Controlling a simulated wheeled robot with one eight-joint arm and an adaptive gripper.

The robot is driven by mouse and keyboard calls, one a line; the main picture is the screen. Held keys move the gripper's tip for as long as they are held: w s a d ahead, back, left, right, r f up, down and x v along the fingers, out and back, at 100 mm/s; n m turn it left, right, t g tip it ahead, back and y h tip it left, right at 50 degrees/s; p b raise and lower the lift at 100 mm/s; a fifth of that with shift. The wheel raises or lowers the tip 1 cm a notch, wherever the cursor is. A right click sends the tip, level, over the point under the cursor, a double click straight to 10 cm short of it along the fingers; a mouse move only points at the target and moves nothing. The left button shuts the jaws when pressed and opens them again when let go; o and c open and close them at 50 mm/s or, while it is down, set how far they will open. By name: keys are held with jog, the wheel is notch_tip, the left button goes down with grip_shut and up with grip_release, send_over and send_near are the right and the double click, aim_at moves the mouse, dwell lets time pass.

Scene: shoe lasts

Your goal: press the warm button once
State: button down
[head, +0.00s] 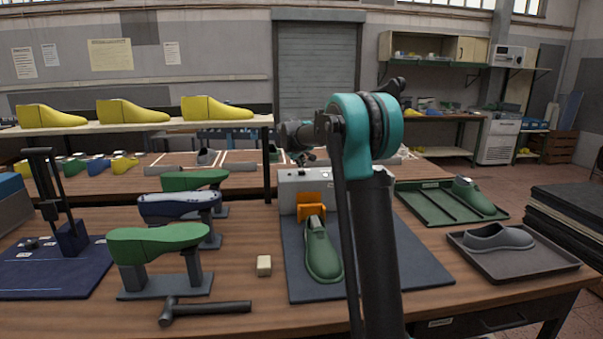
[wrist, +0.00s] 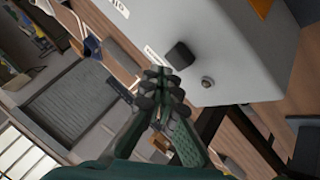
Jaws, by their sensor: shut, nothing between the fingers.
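A pale grey box (head: 290,183) with an orange part (head: 311,207) on its front stands at the back of a dark mat. In the wrist view the box (wrist: 235,50) fills the upper right. A dark square button or knob (wrist: 180,55) and a small round metallic one (wrist: 207,82) sit on its face. I cannot read which is the warm button. My gripper (wrist: 162,84) is shut and empty, its fingertips just beside the dark square one in the picture; contact cannot be told. In the head view my gripper (head: 305,156) is above and behind the box, partly hidden by my arm.
A green shoe (head: 322,250) lies on the mat (head: 425,272) before the box. Shoe lasts on stands (head: 160,240), a dark hammer-like tool (head: 205,309) and a small cream block (head: 264,265) are to the left. A green tray (head: 420,212) and a grey tray (head: 510,262) hold shoes at right.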

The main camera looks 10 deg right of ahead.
aim_at(301, 172)
jog(key=shift+f, duration=0.1)
dwell(0.7)
jog(key=shift+f, duration=0.3)
jog(key=shift+f, duration=0.55)
dwell(0.8)
jog(key=shift+r, duration=0.95)
jog(key=shift+r, duration=2.5)
